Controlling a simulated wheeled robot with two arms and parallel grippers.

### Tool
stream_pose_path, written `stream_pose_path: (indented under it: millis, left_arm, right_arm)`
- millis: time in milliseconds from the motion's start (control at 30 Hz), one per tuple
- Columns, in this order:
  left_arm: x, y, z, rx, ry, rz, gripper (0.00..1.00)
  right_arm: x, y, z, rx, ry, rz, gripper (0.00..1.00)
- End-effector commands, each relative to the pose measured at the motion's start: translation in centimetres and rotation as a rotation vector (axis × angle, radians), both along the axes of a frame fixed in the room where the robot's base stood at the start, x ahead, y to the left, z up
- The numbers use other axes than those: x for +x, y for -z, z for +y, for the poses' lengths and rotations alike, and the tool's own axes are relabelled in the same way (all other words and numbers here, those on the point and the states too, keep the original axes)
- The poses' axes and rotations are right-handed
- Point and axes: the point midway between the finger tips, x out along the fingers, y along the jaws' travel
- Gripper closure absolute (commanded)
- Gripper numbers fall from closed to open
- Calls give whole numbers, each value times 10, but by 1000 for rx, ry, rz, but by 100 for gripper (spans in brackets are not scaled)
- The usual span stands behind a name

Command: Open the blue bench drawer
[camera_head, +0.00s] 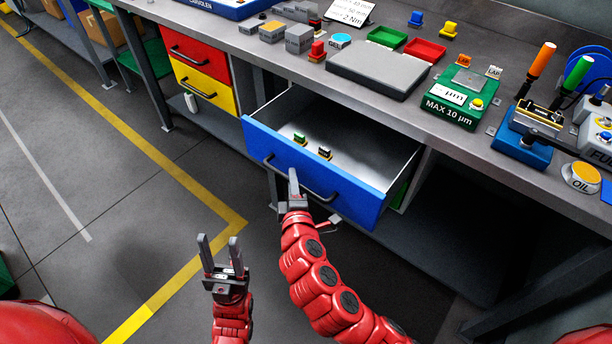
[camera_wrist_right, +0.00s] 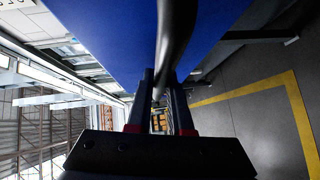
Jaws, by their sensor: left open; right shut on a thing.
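The blue bench drawer (camera_head: 352,191) stands pulled out from under the bench, its inside showing. Two small items, one green (camera_head: 300,138) and one dark with yellow (camera_head: 325,153), lie inside it. A dark bar handle (camera_head: 318,192) runs across its front. My right gripper (camera_head: 284,188) is at the left part of this handle. In the right wrist view the fingers (camera_wrist_right: 163,100) are shut on the handle (camera_wrist_right: 168,50), in front of the blue drawer front (camera_wrist_right: 115,35). My left gripper (camera_head: 221,255) is open and empty, in front of the drawer to the left, over the floor.
A red drawer (camera_head: 190,52) and a yellow drawer (camera_head: 204,88) are shut at the left. The bench top (camera_head: 290,70) above holds a grey plate (camera_head: 378,70), a green box (camera_head: 455,97), trays and tools. The floor (camera_head: 130,190) at the left is clear.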

Motion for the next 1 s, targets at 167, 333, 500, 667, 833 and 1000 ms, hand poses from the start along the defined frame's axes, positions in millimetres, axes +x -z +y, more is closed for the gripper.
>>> stream_pose_path:
  millis: [167, 333, 500, 667, 833, 1000]
  left_arm:
    - [0, 11, 0, 0, 0, 0, 50]
    - [0, 12, 0, 0, 0, 0, 50]
    - [0, 12, 0, 0, 0, 0, 50]
    - [0, 12, 0, 0, 0, 0, 50]
    - [0, 12, 0, 0, 0, 0, 50]
    - [0, 12, 0, 0, 0, 0, 50]
  right_arm:
    - [-14, 3, 11, 1, -3, 4, 100]
    - [-18, 1, 14, 2, -4, 3, 100]
    - [-18, 1, 14, 2, -4, 3, 100]
    - [-18, 0, 14, 2, -4, 2, 80]
    - [-18, 0, 14, 1, -3, 2, 52]
    - [-18, 0, 13, 1, -2, 1, 52]
